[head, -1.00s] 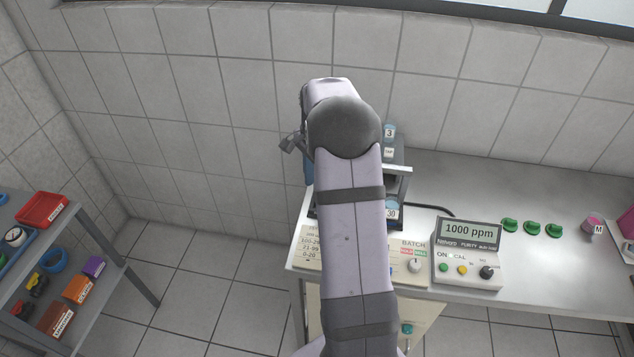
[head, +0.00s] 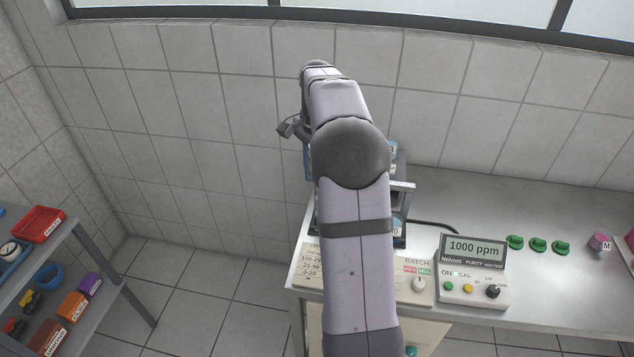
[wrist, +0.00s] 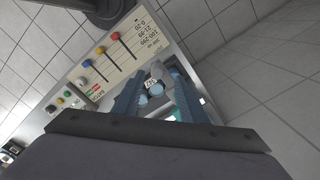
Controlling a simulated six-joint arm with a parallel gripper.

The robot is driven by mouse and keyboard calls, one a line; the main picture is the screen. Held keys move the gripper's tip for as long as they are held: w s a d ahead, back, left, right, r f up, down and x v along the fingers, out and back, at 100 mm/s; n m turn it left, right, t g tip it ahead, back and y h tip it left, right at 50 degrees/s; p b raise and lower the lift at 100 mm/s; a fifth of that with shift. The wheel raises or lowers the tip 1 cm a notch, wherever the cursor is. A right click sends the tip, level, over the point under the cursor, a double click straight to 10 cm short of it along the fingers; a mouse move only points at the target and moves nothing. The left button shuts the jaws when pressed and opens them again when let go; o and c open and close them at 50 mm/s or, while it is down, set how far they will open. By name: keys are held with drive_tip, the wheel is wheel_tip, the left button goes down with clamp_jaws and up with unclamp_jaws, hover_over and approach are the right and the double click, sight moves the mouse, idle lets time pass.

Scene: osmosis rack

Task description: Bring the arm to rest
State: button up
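My arm rises through the middle of the head view and hides my gripper there. In the wrist view my gripper (wrist: 157,95) shows two blue-grey fingers standing apart. Pale cylinders with blue ends (wrist: 154,86) show in the gap, seemingly beyond the fingers; I see no finger closed on them. The rack behind my arm is mostly hidden in the head view. A label panel (head: 309,267) with number ranges also shows in the wrist view (wrist: 125,52), with coloured knobs on sliders.
A purity meter (head: 473,271) reading 1000 ppm stands on the bench (head: 580,290). Several green caps (head: 538,245) and a pink-purple piece marked M (head: 599,241) lie to its right. A shelf (head: 133,303) with coloured bins is at the left. Tiled wall stands behind.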

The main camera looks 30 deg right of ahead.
idle(0.3)
drive_tip(key=s+a+f+n, duration=0.5)
drive_tip(key=s+a+n, duration=0.4)
drive_tip(key=s+a, duration=0.1)
drive_tip(key=s+a+f+n, duration=0.5)
drive_tip(key=s+a+n, duration=0.4)
drive_tip(key=s+a, duration=0.2)
drive_tip(key=shift+a, duration=0.7)
